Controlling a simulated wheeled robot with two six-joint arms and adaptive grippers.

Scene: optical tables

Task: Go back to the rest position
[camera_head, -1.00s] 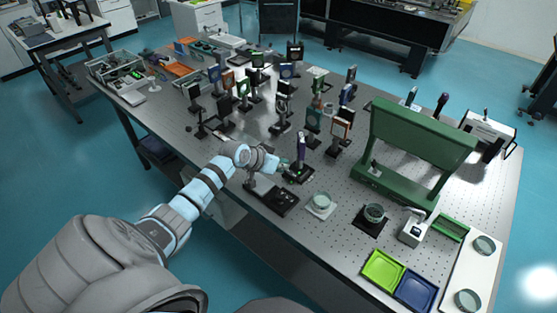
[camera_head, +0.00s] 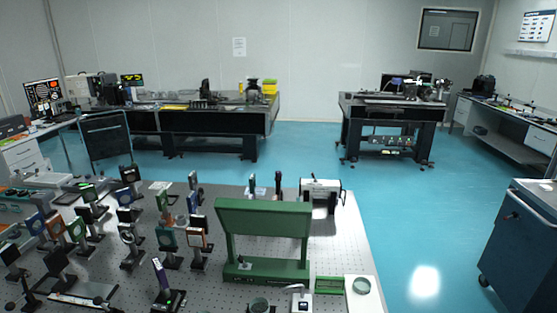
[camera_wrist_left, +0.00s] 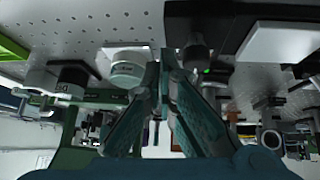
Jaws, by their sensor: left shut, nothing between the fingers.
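My left gripper (camera_wrist_left: 166,68) shows in the left wrist view, with its two teal-padded fingers meeting at the tips and nothing between them. That view is upside down, with the perforated optical table (camera_wrist_left: 85,35) at the top. The head view shows no part of either arm. In it the optical table (camera_head: 340,240) fills the lower part, with several mounted optics and a green frame (camera_head: 262,218) on it. My right gripper is in neither view.
In the wrist view a round pale dish (camera_wrist_left: 128,70) and a dark cylinder (camera_wrist_left: 196,52) lie close beside the fingertips. Beyond the table stand two dark benches (camera_head: 205,122) (camera_head: 390,112). A dark cabinet (camera_head: 525,240) is at the right. Blue floor (camera_head: 400,190) is open between.

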